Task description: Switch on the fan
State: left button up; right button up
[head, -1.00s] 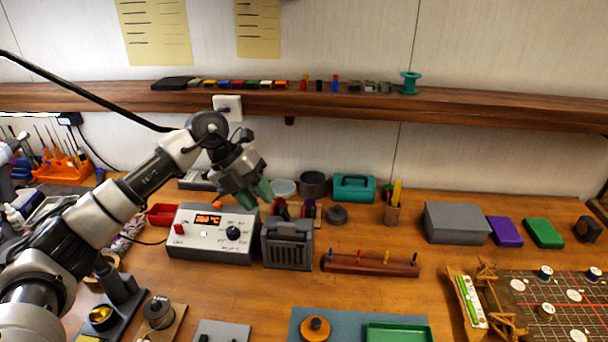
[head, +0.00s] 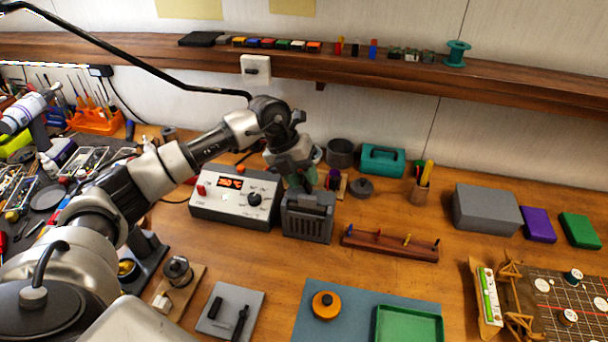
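The fan appears to be the dark grey box with a slotted front (head: 306,222), standing on the bench just right of the soldering station. I cannot make out its switch; part of its top and back is hidden by my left gripper. My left gripper (head: 303,182) points down at the top rear of this box. Its fingers are small and partly merged with the background, so I cannot tell their opening or whether they touch the box. My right gripper is not in view.
The white soldering station (head: 235,206) with a lit orange display stands close on the left. A wooden rack with pegs (head: 390,246) lies to the right. A teal case (head: 383,160) and a dark round tin (head: 340,153) stand behind. Bare bench lies in front of the box.

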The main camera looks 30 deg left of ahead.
pick_arm(q)
jog(key=shift+d+f, duration=0.15)
jog(key=shift+f, duration=0.25)
jog(key=shift+c, duration=0.3)
grip_shut()
